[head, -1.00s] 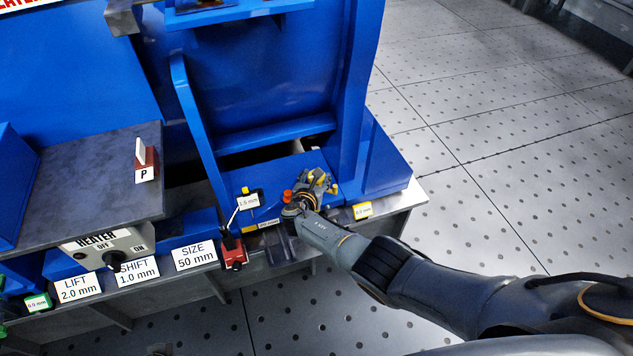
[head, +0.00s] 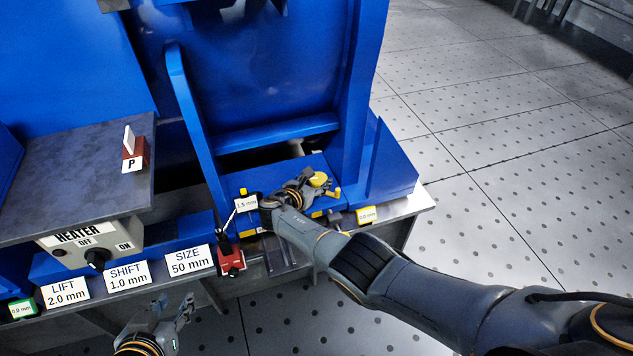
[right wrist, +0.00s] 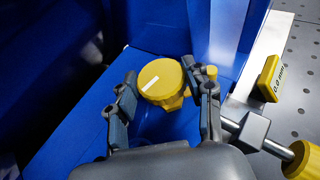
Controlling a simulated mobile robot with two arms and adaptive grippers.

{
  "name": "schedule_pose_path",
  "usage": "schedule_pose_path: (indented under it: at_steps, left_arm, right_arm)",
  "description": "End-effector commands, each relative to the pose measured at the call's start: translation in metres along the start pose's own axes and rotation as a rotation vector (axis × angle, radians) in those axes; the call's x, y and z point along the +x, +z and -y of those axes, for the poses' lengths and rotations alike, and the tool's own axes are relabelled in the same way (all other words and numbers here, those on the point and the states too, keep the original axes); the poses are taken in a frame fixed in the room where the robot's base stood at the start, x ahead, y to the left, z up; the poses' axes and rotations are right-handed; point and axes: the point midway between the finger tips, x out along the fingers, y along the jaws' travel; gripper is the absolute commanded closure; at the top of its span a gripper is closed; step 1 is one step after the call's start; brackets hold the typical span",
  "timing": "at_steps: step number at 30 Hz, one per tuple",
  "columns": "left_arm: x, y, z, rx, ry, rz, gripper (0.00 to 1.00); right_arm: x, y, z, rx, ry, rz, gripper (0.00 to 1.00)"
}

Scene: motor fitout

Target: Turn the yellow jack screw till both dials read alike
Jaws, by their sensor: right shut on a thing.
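The yellow jack screw (head: 319,179) stands on the blue base; its round head (right wrist: 160,80) with a white mark shows in the right wrist view. My right gripper (right wrist: 163,90) has its fingers on either side of this head and is shut on it. A white readout (head: 246,203) left of the gripper seems to read 1.5 mm. A yellow readout (head: 366,214) on the right seems to read 0.0 mm, and it also shows in the right wrist view (right wrist: 269,79). My left gripper (head: 172,308) is low at the left, apparently open and empty.
A second yellow knob (right wrist: 303,160) sits on a horizontal rod. A red block (head: 231,262) with a lever stands left of my right gripper. A heater box (head: 75,250), SIZE, SHIFT and LIFT cards and a green readout (head: 22,308) line the left front. Blue uprights rise behind.

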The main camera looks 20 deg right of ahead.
Motion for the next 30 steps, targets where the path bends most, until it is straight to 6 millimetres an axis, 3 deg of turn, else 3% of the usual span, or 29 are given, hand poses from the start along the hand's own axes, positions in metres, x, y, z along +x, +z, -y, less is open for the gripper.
schedule_pose_path:
  at_steps: [11,12,15,30]
  left_arm:
    - [0.0004,-0.0017,-0.0002,0.000,0.000,-0.008,0.63]
    - [0.0004,-0.0017,-0.0002,0.000,0.000,-0.008,0.63]
    - [0.0004,-0.0017,-0.0001,0.000,0.000,-0.008,0.63]
    - [0.0001,-0.0010,-0.0006,0.000,0.001,-0.005,0.63]
  right_arm:
    - [0.0004,0.0020,-0.0006,0.001,0.000,0.002,0.80]
    - [0.0004,0.0018,-0.0005,0.001,0.000,0.002,0.43]
    - [0.0003,0.0014,-0.0004,0.001,0.000,0.002,0.25]
    - [-0.0077,-0.0008,-0.0012,0.002,0.001,0.001,0.25]
